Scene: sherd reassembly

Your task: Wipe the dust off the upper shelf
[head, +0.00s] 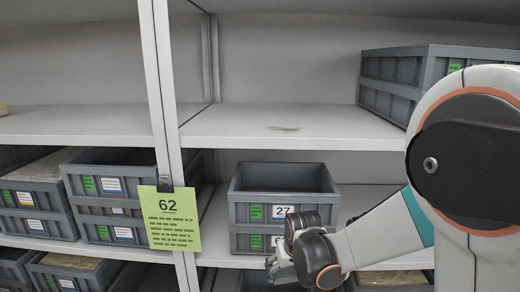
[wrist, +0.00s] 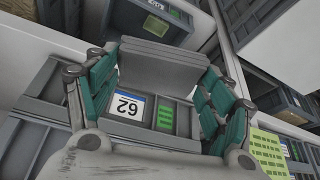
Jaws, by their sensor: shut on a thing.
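The upper shelf (head: 240,120) is a pale board in the head view, right of the white post. A small brownish dust smudge (head: 284,128) lies near its middle. My gripper (head: 283,262) is below the shelf, in front of the lower level's crates. In the wrist view my gripper's teal fingers (wrist: 158,90) are on either side of a plain grey block-like thing (wrist: 160,68), and they are shut on it. What the block is made of, and its far side, I cannot tell.
A grey crate (head: 375,92) stands at the right of the upper shelf, partly behind my arm. Stacked crates (head: 240,212) stand on the level below. A green note marked 62 (head: 172,240) hangs on the post. The upper shelf's left and middle are clear apart from the smudge.

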